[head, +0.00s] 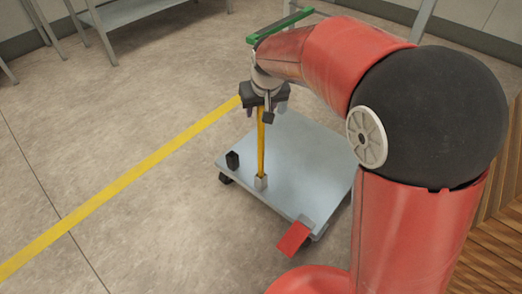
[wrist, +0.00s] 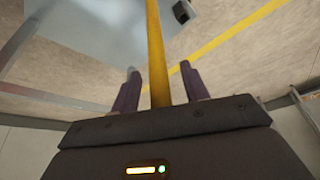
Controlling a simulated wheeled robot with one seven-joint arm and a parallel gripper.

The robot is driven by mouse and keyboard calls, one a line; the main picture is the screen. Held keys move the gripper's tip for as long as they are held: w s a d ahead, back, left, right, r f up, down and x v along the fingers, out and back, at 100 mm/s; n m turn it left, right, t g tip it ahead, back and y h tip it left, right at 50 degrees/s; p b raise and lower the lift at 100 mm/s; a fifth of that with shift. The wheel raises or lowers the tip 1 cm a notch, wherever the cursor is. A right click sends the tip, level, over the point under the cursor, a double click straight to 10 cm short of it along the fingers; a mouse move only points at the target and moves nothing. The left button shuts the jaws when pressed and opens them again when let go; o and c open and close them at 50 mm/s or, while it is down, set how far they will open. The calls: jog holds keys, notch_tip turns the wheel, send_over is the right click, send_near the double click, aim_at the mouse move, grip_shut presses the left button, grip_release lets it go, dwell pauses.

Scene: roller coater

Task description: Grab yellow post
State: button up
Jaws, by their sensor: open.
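The yellow post (head: 261,145) stands upright in a small grey socket (head: 261,182) on a light grey wheeled platform. My gripper (head: 264,112) is over the top of the post, pointing down. In the wrist view, the yellow post (wrist: 156,50) runs between the two dark fingers of my gripper (wrist: 160,86), with a gap on each side. My gripper is open and does not hold the post. The post's top end is hidden behind my gripper in the head view.
A yellow floor line (head: 120,185) runs to the left. A metal table (head: 125,12) stands at the back left. The floor at left is clear.

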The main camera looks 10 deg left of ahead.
jog(key=shift+c, duration=0.4)
grip_shut()
jog(key=shift+r, duration=0.15)
